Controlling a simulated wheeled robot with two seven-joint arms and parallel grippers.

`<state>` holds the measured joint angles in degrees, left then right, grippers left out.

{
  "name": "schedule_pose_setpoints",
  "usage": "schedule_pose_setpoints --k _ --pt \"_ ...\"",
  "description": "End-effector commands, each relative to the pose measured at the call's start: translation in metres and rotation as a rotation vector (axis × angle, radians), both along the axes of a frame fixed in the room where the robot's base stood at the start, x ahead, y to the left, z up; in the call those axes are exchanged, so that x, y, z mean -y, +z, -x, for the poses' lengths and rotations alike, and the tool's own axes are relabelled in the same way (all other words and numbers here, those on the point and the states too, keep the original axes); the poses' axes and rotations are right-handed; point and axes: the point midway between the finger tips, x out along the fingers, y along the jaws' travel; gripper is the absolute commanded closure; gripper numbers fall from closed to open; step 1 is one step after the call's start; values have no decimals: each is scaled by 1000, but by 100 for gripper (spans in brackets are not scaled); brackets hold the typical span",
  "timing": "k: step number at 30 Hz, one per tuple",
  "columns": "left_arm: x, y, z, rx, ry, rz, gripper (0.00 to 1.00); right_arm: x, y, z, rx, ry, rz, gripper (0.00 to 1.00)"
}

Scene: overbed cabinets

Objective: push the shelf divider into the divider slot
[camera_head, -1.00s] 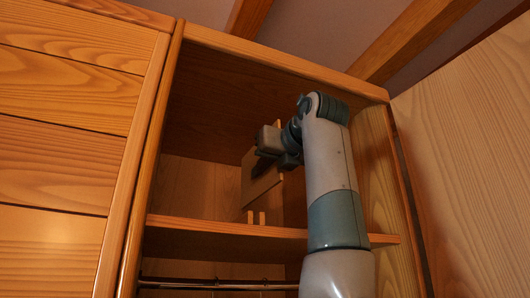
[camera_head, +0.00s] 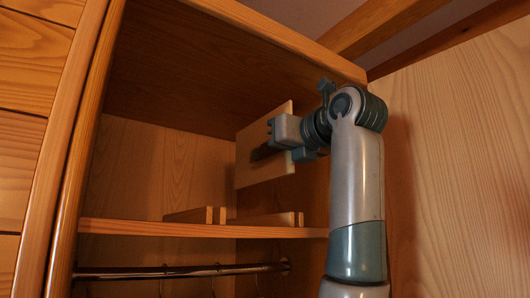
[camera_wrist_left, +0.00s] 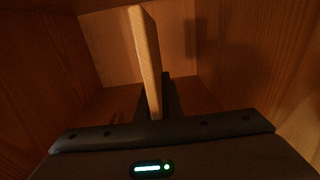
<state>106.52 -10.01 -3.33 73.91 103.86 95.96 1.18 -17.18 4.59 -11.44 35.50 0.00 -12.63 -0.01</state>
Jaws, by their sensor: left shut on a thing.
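The shelf divider (camera_head: 245,168) is a thin, pale wood panel, held roughly upright inside the open cabinet, above the shelf. My left gripper (camera_head: 266,150) is shut on it near its right part. In the left wrist view the divider (camera_wrist_left: 147,50) shows nearly edge-on between the dark fingers (camera_wrist_left: 156,100). The divider slot (camera_head: 226,216) is the gap between two low wooden rails on the shelf. In the head view the divider's lower edge appears above the rails, with a visible gap. My right gripper is not in view.
The shelf (camera_head: 150,228) spans the cabinet, with a metal hanging rod (camera_head: 180,270) and hooks below it. The cabinet's top panel (camera_head: 200,70) is above my gripper. A wooden panel (camera_head: 460,150) stands to the right. The left of the compartment is free.

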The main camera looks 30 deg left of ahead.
Motion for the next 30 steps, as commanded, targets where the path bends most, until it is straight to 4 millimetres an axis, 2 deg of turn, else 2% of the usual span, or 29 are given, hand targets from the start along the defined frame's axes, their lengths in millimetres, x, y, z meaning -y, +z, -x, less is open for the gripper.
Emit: schedule_pose_setpoints --k 7,30 --pt "1 1 0 1 -2 0 100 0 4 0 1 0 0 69" --pt "1 -52 0 0 0 -1 100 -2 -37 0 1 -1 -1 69"
